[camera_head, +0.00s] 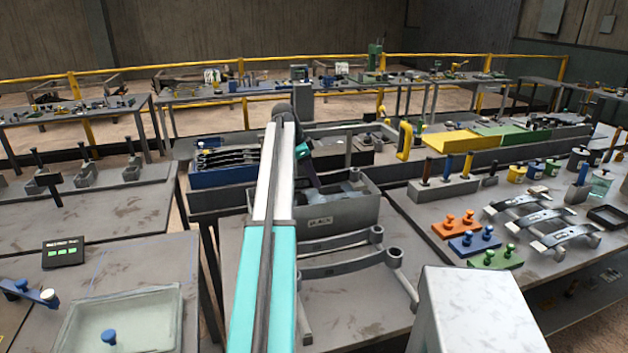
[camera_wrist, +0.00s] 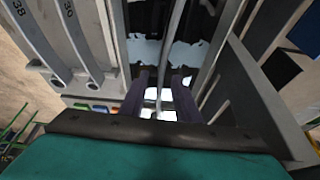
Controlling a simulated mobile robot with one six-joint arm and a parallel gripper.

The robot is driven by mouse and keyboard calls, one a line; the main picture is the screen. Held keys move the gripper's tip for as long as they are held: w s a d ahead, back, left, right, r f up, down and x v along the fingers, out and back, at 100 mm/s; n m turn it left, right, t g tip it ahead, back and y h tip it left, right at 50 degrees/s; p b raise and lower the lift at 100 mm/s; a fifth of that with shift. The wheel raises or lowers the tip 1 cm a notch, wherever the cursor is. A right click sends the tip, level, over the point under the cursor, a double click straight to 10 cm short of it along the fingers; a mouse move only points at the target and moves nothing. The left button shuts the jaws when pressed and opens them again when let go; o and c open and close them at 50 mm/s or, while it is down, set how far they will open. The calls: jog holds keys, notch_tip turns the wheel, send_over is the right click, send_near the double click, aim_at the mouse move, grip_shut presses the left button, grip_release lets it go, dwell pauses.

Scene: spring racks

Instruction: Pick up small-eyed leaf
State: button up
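My gripper (camera_head: 310,180) reaches down toward the grey labelled bin (camera_head: 345,212) in the head view. In the wrist view its two dark fingers (camera_wrist: 163,84) stand apart, with gaps between them. A thin grey strip (camera_wrist: 178,35), seen edge-on, runs down between the fingers; it may be a leaf, but I cannot see its eyes. No contact with either finger shows. Curved grey leaves (camera_head: 345,262) lie on a stand in front of the bin. Marked leaves (camera_wrist: 72,38) show at the left of the wrist view. I cannot tell which leaf is small-eyed.
A blue tray of dark leaves (camera_head: 225,172) stands left of the bin. A yellow handle (camera_head: 404,140) stands to its right. More leaves (camera_head: 545,222) and coloured peg blocks (camera_head: 473,242) lie on the right bench. A pale box (camera_head: 478,310) stands in the foreground.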

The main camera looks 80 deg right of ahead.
jog(key=shift+s+f, duration=0.1)
jog(key=shift+f, duration=0.15)
dwell(0.3)
grip_shut()
jog(key=shift+d+r, duration=0.1)
